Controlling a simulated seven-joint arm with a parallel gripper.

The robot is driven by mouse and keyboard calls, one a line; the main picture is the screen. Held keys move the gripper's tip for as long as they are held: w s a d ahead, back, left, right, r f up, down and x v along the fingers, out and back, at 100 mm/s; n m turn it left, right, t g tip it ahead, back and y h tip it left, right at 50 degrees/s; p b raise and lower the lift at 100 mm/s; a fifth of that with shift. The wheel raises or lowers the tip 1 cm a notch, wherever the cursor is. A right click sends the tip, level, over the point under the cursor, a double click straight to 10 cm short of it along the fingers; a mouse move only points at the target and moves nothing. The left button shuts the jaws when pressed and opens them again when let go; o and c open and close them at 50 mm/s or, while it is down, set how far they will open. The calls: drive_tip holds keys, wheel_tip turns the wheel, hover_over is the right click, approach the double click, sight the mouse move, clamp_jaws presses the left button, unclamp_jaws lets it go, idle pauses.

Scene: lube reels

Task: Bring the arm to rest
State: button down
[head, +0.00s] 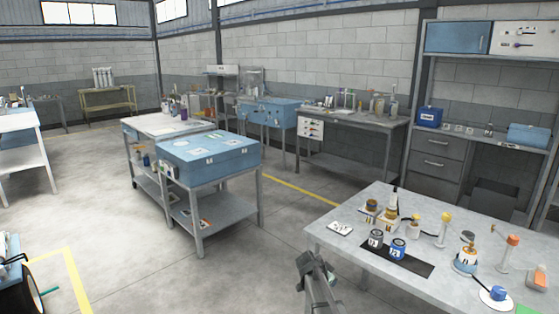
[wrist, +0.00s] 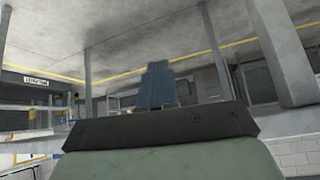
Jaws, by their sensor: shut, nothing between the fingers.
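My gripper (head: 304,263) shows in the head view at the lower middle, just off the left front edge of the grey worktable (head: 340,212).
The table holds a dark mat (head: 408,262) with a grey can (head: 376,239) and a blue can (head: 398,249), and several small bottles and posts behind. A blue cabinet (head: 207,158) on a cart stands left. The floor (head: 130,245) between is clear.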

drive_tip(key=s+d+f+n+g+y, duration=0.1)
drive_tip(key=s+f+n+g+y, duration=0.35)
drive_tip(key=s+f, duration=1.95)
drive_tip(key=s+a+f+n+g+y, duration=0.1)
drive_tip(key=s+f+n+g, duration=0.2)
drive_tip(key=s, duration=1.4)
drive_tip(key=s+a+f+n+g+y, duration=0.1)
drive_tip(key=s+a+f+n+g, duration=0.1)
drive_tip(key=s, duration=1.6)
drive_tip(key=shift+a+f+n+g, duration=0.15)
drive_tip(key=shift+f+n+g, duration=0.35)
drive_tip(key=shift+n+g, duration=0.45)
